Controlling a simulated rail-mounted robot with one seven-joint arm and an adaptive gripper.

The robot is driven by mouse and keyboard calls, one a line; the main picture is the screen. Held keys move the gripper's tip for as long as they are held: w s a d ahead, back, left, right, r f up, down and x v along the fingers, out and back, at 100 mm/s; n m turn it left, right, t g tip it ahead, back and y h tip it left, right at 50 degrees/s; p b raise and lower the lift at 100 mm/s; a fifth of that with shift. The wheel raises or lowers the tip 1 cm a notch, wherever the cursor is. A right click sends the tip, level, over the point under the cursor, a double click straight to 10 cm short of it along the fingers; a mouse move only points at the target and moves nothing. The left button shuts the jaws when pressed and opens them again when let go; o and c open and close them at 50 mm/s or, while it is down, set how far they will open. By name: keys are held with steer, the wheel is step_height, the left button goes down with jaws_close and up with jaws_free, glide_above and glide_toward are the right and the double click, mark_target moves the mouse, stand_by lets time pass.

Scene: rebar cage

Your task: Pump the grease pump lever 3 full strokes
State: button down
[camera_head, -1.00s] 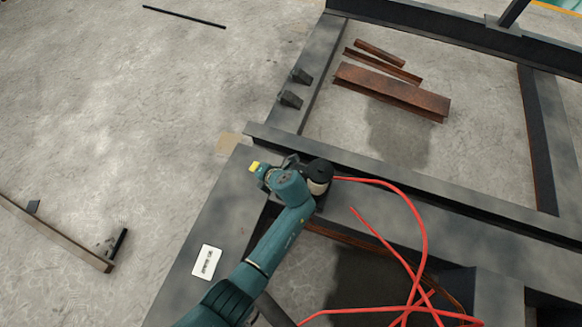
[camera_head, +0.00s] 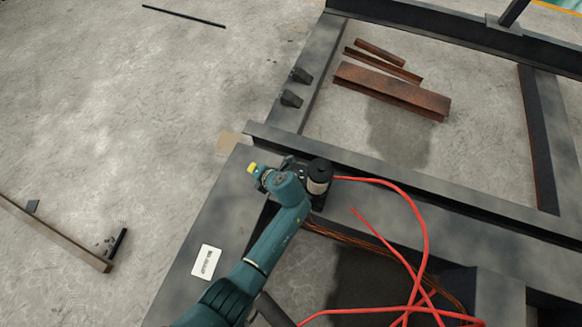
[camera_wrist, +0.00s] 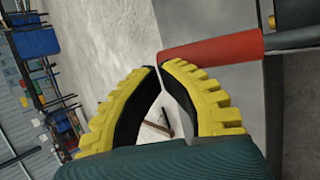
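The grease pump, with its black-topped, pale-banded cylinder (camera_head: 319,176), stands on the dark steel frame. My arm partly covers the pump body in the head view. In the wrist view, the red lever grip (camera_wrist: 212,50) lies across just beyond my gripper (camera_wrist: 160,67), joined to a dark lever bar (camera_wrist: 293,38) at right. My yellow-ribbed fingers meet or nearly meet at their tips. The red grip's left end is beside the tips, and no part of it shows between the fingers. Contact cannot be told. In the head view, only a yellow part of my gripper (camera_head: 252,168) shows.
A red hose (camera_head: 420,220) runs from the pump and loops at lower right. A white label (camera_head: 206,262) lies on the frame plate. Rusty beams (camera_head: 392,90) lie behind. The left floor is mostly clear. Blue bins (camera_wrist: 35,42) stand far off in the wrist view.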

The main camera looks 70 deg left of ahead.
steer(key=shift+s+a+f, duration=0.2)
steer(key=shift+f, duration=0.45)
